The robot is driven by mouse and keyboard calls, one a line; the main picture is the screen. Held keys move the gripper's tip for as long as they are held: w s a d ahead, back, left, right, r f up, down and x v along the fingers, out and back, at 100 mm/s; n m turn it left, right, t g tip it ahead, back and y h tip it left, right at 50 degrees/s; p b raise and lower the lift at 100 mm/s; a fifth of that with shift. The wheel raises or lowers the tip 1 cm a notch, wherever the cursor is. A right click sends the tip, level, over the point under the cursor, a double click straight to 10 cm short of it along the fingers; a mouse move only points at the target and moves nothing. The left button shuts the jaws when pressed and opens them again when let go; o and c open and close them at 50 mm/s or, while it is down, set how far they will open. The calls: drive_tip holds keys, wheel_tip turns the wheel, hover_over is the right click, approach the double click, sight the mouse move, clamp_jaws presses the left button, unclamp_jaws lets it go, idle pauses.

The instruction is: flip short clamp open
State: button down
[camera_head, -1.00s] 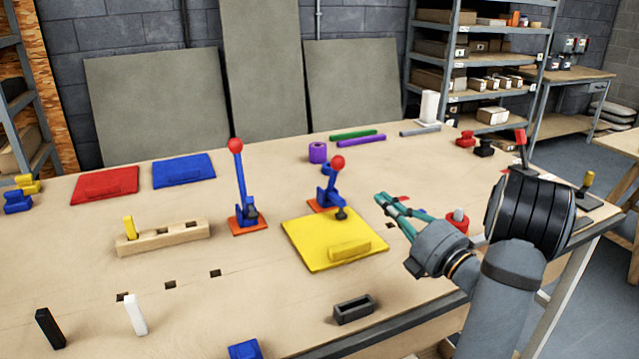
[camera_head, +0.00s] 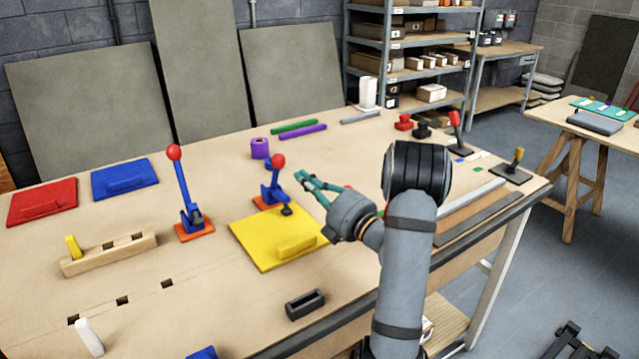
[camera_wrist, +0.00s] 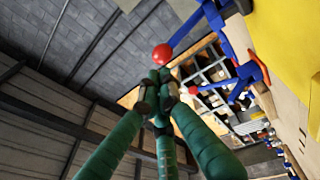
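The short clamp (camera_head: 270,190) is blue with a red ball knob (camera_head: 278,161) on its lever. It stands on an orange base at the back edge of the yellow panel (camera_head: 255,247). Its lever stands up, and its dark pad is over the panel. My gripper (camera_head: 299,174) has green fingers, just right of the knob and apart from it in the head view. In the wrist view, a red knob (camera_wrist: 162,54), apparently this clamp's, is just beyond the fingertips (camera_wrist: 161,76). The tips look close together; nothing is visibly held, and the opening is unclear.
A taller blue clamp (camera_head: 190,215) with a red knob stands to the left. A wooden block (camera_head: 110,253) and a dark holder (camera_head: 305,304) lie nearer the front. Purple and green bars lie behind. The table is clear between the tall clamp and the yellow panel.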

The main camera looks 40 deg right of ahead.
sight(282, 160)
drive_tip(key=shift+w+d+r+p, duration=0.15)
drive_tip(key=shift+w+p, duration=0.1)
drive_tip(key=shift+w, duration=0.65)
drive_tip(key=shift+w+a+r+p, duration=0.1)
drive_tip(key=shift+w+p, duration=0.1)
drive_tip(key=shift+w, duration=0.75)
drive_tip(key=shift+w+d+r+p, duration=0.15)
drive_tip(key=shift+w+p, duration=0.1)
drive_tip(key=shift+w, duration=0.65)
drive_tip(key=shift+a+r, duration=0.1)
drive_tip(key=shift+w+r+p, duration=0.15)
drive_tip(key=shift+r+p, duration=0.2)
drive_tip(key=shift+p, duration=0.75)
drive_tip(key=shift+w+g+p, duration=0.1)
drive_tip(key=shift+g+p, duration=0.2)
drive_tip(key=shift+p, duration=0.15)
